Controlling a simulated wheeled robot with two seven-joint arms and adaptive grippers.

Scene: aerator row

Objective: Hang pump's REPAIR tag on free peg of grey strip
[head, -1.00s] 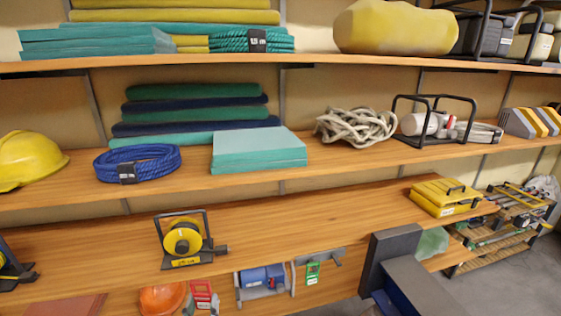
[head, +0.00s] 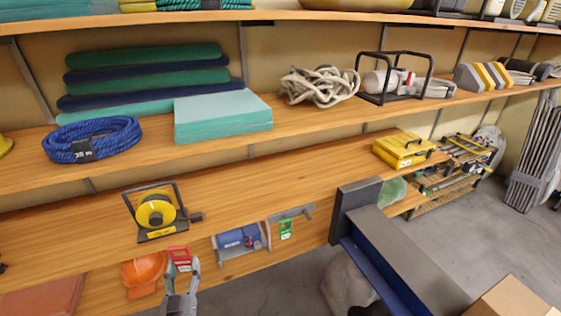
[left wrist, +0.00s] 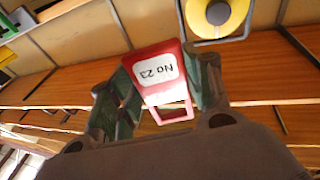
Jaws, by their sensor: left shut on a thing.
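A red tag (head: 179,257) is between the fingers of my left gripper (head: 180,281), which is shut on it. The left wrist view shows this tag (left wrist: 158,80) with a white label reading "No 23", upside down, and a finger at each side. The word REPAIR cannot be read. The blue pump (head: 238,238) sits in a grey holder, just right of the tag. The grey strip (head: 298,211) is on the shelf front, above and right of the pump. A green tag (head: 286,230) hangs from it. Its pegs are too small to tell apart. My right gripper is not in view.
An orange helmet (head: 142,272) lies left of my left gripper. A yellow reel (head: 156,211) in a black frame stands on the shelf above. A dark grey bench (head: 410,255) with a blue side stands right of the strip. Open floor shows below the pump.

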